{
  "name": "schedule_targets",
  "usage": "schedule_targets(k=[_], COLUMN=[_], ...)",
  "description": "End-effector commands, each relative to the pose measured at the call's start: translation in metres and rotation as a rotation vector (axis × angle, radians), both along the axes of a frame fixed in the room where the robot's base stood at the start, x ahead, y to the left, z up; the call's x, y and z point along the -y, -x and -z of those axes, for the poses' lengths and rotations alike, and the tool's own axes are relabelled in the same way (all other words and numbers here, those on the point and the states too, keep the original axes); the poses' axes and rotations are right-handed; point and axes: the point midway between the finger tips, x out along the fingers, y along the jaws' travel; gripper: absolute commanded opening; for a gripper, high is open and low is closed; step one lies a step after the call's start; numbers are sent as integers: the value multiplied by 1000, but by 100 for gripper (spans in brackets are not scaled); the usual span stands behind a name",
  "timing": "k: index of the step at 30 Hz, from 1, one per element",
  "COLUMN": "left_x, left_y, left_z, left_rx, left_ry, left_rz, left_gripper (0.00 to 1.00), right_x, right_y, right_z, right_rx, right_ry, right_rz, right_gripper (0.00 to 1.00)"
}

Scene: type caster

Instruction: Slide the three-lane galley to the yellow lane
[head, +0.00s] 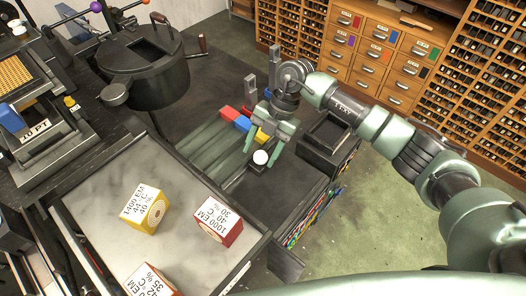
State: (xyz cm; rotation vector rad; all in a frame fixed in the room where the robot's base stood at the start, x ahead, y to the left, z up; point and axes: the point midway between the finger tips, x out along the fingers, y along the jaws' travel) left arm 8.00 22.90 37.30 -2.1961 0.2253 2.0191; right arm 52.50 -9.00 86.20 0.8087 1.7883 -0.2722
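The three-lane galley (209,143) lies on the dark bench, with long grey-green lanes side by side. A red block (228,113), a blue block (243,124) and a yellow block (262,136) mark the far ends of the lanes. A white round knob (261,157) stands near the yellow side. My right gripper (261,153) reaches down over the yellow side with its pale green fingers spread, one on each side of the knob. I cannot tell whether they touch it. The gripper partly hides the yellow end. My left gripper is not in view.
A pale-topped table (165,182) in front bears yellow and red labelled blocks. A dark round pot (140,62) stands at the back left. A dark open box (328,132) is right of the galley. Wooden drawers (372,50) line the back. Green floor lies at right.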

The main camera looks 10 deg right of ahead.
Motion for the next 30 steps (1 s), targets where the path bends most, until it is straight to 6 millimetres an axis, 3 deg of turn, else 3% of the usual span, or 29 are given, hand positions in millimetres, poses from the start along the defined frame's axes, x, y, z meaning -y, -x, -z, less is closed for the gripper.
schedule_targets(k=[17,30], left_x=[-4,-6], left_y=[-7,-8], left_z=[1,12], left_rx=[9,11], left_ry=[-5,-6], left_rz=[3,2], left_gripper=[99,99], right_x=[3,28], right_y=[2,-11], right_z=[-1,-62], right_rx=[-8,-2], right_ry=[7,3], right_rz=[-2,-1], right_gripper=[59,59])
